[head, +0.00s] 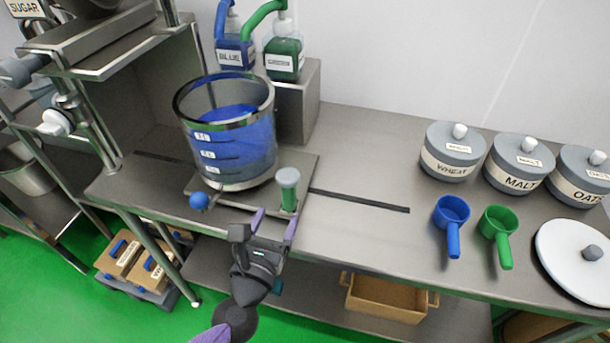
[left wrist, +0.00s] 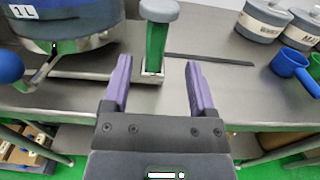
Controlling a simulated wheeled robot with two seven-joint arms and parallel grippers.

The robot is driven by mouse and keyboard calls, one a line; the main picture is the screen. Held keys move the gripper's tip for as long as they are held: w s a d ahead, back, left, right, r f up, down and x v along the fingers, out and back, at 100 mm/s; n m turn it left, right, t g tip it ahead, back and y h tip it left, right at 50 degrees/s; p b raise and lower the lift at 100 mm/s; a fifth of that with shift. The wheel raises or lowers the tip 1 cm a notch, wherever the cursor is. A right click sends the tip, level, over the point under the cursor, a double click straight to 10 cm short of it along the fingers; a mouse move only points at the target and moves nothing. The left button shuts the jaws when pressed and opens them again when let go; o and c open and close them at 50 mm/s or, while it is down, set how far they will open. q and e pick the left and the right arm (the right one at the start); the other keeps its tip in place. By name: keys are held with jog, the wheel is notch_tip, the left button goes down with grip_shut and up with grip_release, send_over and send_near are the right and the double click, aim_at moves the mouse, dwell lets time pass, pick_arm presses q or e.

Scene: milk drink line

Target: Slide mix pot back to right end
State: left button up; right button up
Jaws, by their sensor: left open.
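The mix pot (head: 231,170) is a clear vessel with a grey rim and blue liquid inside. It stands on a flat metal sled (head: 310,167) near the left part of the counter; its lower part also shows in the left wrist view (left wrist: 75,50). A green post handle with a grey cap (head: 288,190) rises from the sled's right front corner. In the left wrist view the handle (left wrist: 156,45) stands beyond my fingertips, between their lines. My left gripper (head: 273,222) is open and empty, just in front of the handle. My right gripper is out of view.
A dark slot (head: 360,201) runs along the counter right of the sled, with clear surface around it. Blue (head: 451,225) and green scoops (head: 498,232), lidded canisters (head: 452,150) and a white lid (head: 575,262) stand farther right. Blue and green pump bottles (head: 284,58) stand behind the pot.

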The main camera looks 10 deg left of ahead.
aim_at(287, 192)
pick_arm(q)
jog(key=w, duration=0.8)
jog(key=shift+w+f, duration=0.1)
jog(key=shift+w, duration=0.25)
grip_shut()
dwell(0.9)
